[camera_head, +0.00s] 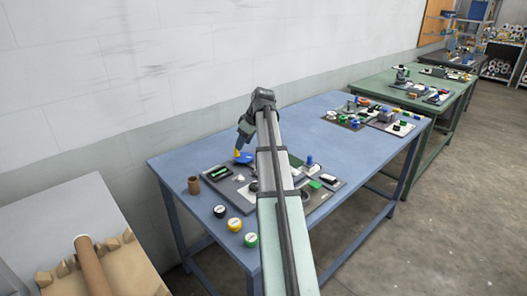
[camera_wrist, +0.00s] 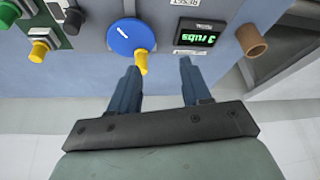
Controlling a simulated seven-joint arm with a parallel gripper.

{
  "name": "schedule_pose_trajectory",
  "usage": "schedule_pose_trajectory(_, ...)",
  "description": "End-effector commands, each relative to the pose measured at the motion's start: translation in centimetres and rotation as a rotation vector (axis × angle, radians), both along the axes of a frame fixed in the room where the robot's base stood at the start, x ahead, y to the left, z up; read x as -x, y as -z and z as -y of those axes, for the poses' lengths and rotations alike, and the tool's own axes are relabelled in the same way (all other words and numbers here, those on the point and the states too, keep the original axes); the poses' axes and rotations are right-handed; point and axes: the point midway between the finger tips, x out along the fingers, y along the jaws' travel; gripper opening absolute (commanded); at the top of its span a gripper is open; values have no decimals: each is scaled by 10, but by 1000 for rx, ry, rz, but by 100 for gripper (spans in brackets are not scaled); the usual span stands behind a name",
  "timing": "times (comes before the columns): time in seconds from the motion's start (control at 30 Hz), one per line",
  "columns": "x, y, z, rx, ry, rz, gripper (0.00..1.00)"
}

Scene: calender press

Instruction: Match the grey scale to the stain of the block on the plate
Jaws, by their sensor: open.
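My gripper (camera_wrist: 160,68) is open, with nothing held between its fingers. In the wrist view a blue round dial (camera_wrist: 124,36) with a white mark lies just beyond the fingertips. A yellow peg (camera_wrist: 141,62) at the dial's near edge is close to the left fingertip; I cannot tell if they touch. A black display (camera_wrist: 198,36) with green characters, perhaps "3 rubs", is beyond the right finger. In the head view my gripper (camera_head: 241,145) is above the blue dial (camera_head: 244,158). I cannot make out the grey scale or the stained block; my arm covers part of the station.
A brown cylinder (camera_head: 194,185) stands at the blue table's (camera_head: 175,160) left side. A blue-topped post (camera_head: 309,160) rises right of my arm. The back left of the table is clear.

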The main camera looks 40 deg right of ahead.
Motion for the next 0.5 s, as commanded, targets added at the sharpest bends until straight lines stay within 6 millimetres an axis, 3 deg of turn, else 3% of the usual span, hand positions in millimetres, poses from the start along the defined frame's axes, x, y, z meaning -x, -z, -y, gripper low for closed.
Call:
schedule_pose_trajectory(0.03,-1,-8,33,2,2,-6,48)
schedule_pose_trajectory(0.2,15,-22,99,6,-11,-20,48)
schedule_pose_trajectory(0.33,25,-27,125,7,-20,-26,48)
schedule_pose_trajectory(0.5,28,-25,134,7,-25,-29,48)
